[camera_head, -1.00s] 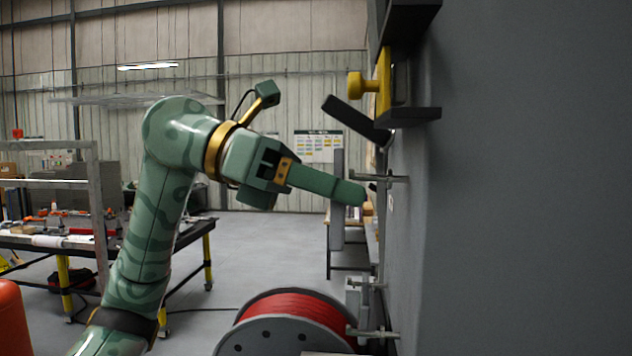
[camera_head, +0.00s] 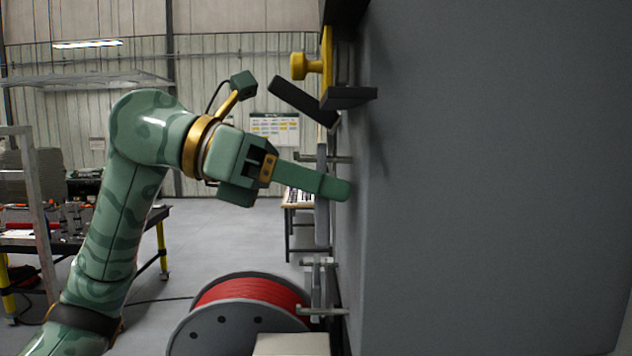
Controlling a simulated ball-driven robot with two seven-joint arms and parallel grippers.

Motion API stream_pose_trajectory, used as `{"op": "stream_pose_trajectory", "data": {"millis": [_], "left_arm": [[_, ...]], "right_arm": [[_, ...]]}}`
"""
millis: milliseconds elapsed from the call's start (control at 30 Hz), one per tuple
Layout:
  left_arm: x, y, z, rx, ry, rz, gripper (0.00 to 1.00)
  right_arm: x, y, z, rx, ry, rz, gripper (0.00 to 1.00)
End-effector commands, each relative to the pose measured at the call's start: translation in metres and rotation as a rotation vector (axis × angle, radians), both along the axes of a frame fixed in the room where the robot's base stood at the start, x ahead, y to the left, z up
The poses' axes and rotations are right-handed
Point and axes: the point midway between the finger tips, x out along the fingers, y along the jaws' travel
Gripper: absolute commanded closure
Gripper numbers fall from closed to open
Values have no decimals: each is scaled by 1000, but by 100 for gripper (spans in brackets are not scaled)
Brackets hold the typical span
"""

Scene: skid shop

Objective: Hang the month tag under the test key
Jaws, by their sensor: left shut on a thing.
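My left gripper (camera_head: 342,189) reaches in from the left, its fingers pointing right at the grey panel (camera_head: 480,180). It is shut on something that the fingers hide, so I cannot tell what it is. The fingertips overlap the panel's left edge in the picture; I cannot tell whether they touch it. Above them, a yellow knob (camera_head: 304,66) sticks out from a yellow plate over a dark bracket (camera_head: 348,97). A dark tilted bar (camera_head: 298,100) is beside it. I cannot make out the month tag or tell which part is the test key. My right gripper is out of view.
Metal brackets (camera_head: 322,311) stick out along the panel's left edge below the gripper. A reel of red cable (camera_head: 250,295) stands on the floor beneath. A workbench (camera_head: 150,222) is at the left. A chart (camera_head: 274,128) hangs on the far wall.

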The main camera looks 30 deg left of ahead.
Motion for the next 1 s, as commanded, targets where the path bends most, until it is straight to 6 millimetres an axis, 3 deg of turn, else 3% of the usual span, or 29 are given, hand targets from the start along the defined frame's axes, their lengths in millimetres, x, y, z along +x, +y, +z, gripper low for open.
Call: {"op": "stream_pose_trajectory", "data": {"millis": [333, 400, 467, 867, 1000], "left_arm": [[0, 0, 0, 0, 0, 0, 60], [0, 0, 0, 0, 0, 0, 34], [0, 0, 0, 0, 0, 0, 22], [0, 1, 0, 0, 0, 0, 22], [-4, 9, 2, 0, 1, 2, 22]], "right_arm": [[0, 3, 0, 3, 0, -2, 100], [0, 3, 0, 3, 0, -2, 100], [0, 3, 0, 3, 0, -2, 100], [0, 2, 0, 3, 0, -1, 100], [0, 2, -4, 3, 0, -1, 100]]}}
